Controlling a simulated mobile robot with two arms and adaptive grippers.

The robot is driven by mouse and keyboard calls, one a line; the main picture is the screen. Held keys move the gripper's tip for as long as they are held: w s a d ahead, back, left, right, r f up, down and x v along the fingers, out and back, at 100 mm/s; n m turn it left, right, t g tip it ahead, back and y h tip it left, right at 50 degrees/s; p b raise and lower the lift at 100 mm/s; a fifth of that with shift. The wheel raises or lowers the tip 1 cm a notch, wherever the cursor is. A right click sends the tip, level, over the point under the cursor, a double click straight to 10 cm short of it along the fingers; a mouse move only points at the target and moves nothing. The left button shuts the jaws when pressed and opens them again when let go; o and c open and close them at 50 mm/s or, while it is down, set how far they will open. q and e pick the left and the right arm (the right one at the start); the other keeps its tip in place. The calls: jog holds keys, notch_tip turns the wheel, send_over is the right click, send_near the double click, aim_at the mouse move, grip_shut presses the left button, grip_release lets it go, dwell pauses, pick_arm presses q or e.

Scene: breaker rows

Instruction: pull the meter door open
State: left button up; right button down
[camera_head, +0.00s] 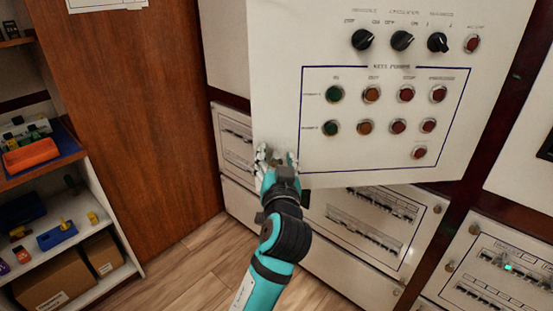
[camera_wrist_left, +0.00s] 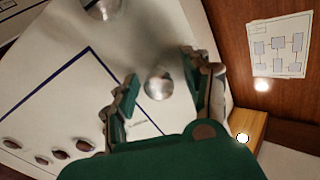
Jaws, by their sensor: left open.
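A white panel door (camera_head: 283,60) with black rotary switches and rows of green, orange and red buttons fills the upper middle of the head view. It stands out at an angle in front of the lower cabinets. I cannot read a label that marks it as the meter door. My left gripper (camera_head: 277,155) is open at its lower left edge. In the left wrist view the two fingers (camera_wrist_left: 160,72) stand on either side of a round silver knob (camera_wrist_left: 158,84) on the white panel; contact is not clear. My right gripper is not in view.
Breaker rows (camera_head: 362,219) sit in white cabinets below. A shelf unit (camera_head: 99,181) with an orange bin (camera_head: 30,155) and cardboard boxes (camera_head: 55,283) stands at the left. A brown wooden wall panel (camera_head: 135,110) lies between. The wooden floor (camera_head: 175,265) is clear.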

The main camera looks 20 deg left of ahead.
aim_at(276, 112)
pick_arm(q)
notch_tip(276, 112, up, 10)
dwell(0.5)
